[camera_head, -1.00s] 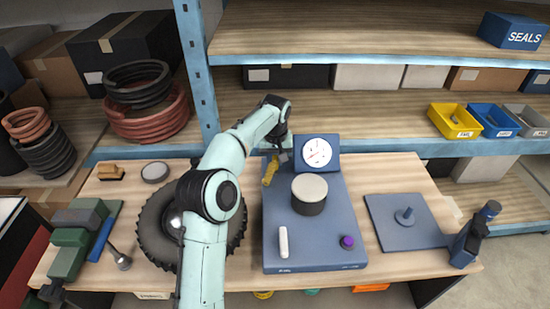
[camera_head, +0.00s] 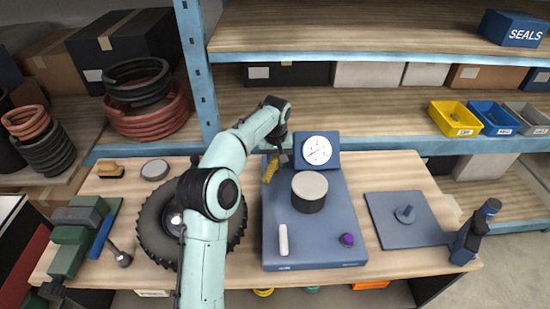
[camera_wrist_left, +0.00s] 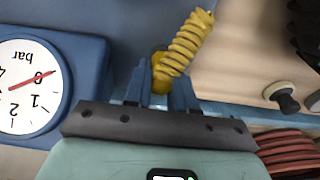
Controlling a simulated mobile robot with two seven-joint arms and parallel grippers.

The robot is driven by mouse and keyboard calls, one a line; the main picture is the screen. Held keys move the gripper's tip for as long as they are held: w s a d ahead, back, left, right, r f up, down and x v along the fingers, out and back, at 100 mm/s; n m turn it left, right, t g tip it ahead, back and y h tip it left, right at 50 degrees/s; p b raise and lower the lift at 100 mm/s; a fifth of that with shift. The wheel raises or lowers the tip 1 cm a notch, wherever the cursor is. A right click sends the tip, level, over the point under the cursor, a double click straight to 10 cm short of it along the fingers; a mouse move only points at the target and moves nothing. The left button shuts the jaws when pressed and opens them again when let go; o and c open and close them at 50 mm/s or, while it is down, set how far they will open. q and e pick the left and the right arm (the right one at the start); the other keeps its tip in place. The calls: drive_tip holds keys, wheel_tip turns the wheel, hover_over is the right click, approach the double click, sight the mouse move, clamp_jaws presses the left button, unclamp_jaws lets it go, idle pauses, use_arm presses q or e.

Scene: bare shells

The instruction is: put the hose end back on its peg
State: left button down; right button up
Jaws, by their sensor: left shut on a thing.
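The yellow ribbed hose end (camera_head: 270,169) is at the back left of the blue gauge unit (camera_head: 330,225), beside the gauge (camera_head: 317,150). My left gripper (camera_head: 278,155) reaches it from behind. In the left wrist view, my left gripper (camera_wrist_left: 163,88) is shut on the yellow hose end (camera_wrist_left: 188,42), which sticks out tilted past the fingers. The blue unit is close beneath; I cannot tell whether the hose touches it. An upright blue peg (camera_head: 405,212) stands on a separate blue plate (camera_head: 385,235) at the right; I cannot tell whether it is the hose's peg. My right gripper is not seen.
The unit carries a dark pale-topped cylinder (camera_head: 309,197), a white bar (camera_head: 283,240) and a purple knob (camera_head: 347,240). A tyre (camera_head: 150,230) lies left, partly behind my arm. A dark blue tool (camera_head: 473,235) stands at the right edge. Shelving (camera_head: 380,110) rises behind.

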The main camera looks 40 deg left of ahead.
use_arm(q)
drive_tip(key=shift+f, duration=0.15)
drive_tip(key=shift+c, duration=1.3)
unclamp_jaws()
drive_tip(key=shift+r+p, duration=0.4)
drive_tip(key=shift+r, duration=1.1)
drive_tip(key=shift+r, duration=3.5)
